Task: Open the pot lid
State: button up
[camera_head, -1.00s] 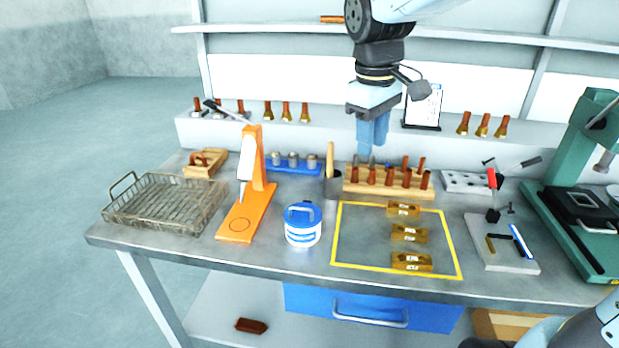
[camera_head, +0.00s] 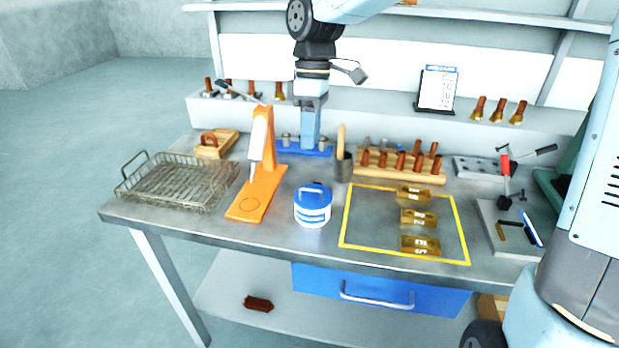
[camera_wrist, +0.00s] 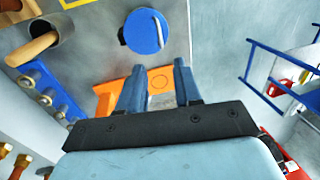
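The pot (camera_head: 312,213) is a small white tub with blue bands. It stands upright on the bench between the orange press and the yellow-outlined area. Its blue lid (camera_head: 313,193) with a raised handle is on it. In the wrist view the lid (camera_wrist: 144,32) shows from above, beyond the fingertips and a little left of the picture's centre line. My gripper (camera_head: 310,140) is in the air above and behind the pot, apart from it. In the wrist view my gripper (camera_wrist: 157,75) has its two blue fingers apart with nothing between them.
The orange press (camera_head: 258,190) stands just left of the pot, and a wire basket (camera_head: 180,183) is farther left. A dark cup with a wooden handle (camera_head: 343,165) is behind the pot. Several brass blocks (camera_head: 420,217) lie inside the yellow outline. Bare bench lies around the pot's front.

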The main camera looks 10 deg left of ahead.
send_over(310, 198)
jog(key=f, duration=1)
jog(key=shift+s+a, duration=0.15)
jog(key=shift+s, duration=0.05)
jog(key=shift+c, duration=0.4)
grip_shut()
dwell(0.5)
jog(key=shift+w+d, duration=0.1)
jog(key=shift+d, duration=0.1)
jog(key=shift+a, duration=0.1)
